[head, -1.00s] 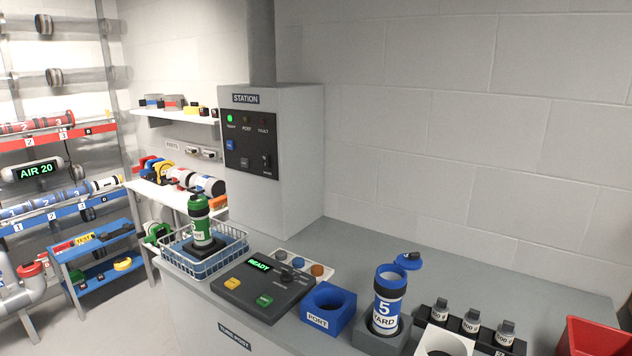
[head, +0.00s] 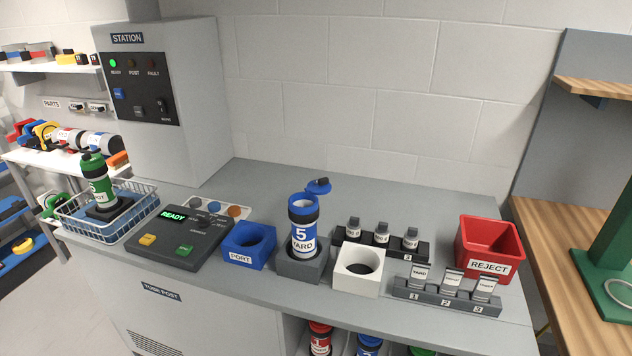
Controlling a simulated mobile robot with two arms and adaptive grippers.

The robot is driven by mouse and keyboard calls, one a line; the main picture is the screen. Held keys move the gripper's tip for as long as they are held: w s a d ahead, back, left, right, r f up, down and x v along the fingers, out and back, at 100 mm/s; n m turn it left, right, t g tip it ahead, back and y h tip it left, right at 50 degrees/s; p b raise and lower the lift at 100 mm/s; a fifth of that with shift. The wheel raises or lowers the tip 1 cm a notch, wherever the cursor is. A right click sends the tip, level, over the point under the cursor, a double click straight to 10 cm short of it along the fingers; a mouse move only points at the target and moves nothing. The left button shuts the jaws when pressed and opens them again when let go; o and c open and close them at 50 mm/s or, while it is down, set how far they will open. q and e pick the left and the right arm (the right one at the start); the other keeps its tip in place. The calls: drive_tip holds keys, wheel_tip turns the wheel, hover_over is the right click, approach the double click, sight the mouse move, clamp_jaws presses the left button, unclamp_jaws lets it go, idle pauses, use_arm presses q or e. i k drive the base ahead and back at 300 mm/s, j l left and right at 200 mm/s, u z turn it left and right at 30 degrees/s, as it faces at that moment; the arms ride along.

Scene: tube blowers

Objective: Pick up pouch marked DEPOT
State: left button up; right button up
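Three small pouch-like items with white labels stand in a grey rack (head: 446,301) numbered 1, 2 and 3, at the right front of the counter. The item in slot 1 (head: 419,275) seems to read YARD. The labels on the item in slot 2 (head: 452,281) and the item in slot 3 (head: 483,289) are too small to read surely, so I cannot tell which is marked DEPOT. Three more small capped items (head: 381,233) stand in a black rack behind, their labels unclear. Neither of my grippers is in view.
A blue carrier marked 5 YARD (head: 303,232) stands upright, lid open, in a grey holder. A white square holder (head: 344,281), blue PORT block (head: 239,258), READY panel (head: 150,243), wire basket (head: 67,225) with a green carrier (head: 98,185), and red REJECT bin (head: 463,245) share the counter.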

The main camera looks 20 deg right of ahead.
sight(452, 280)
drive_tip(key=z, duration=1.45)
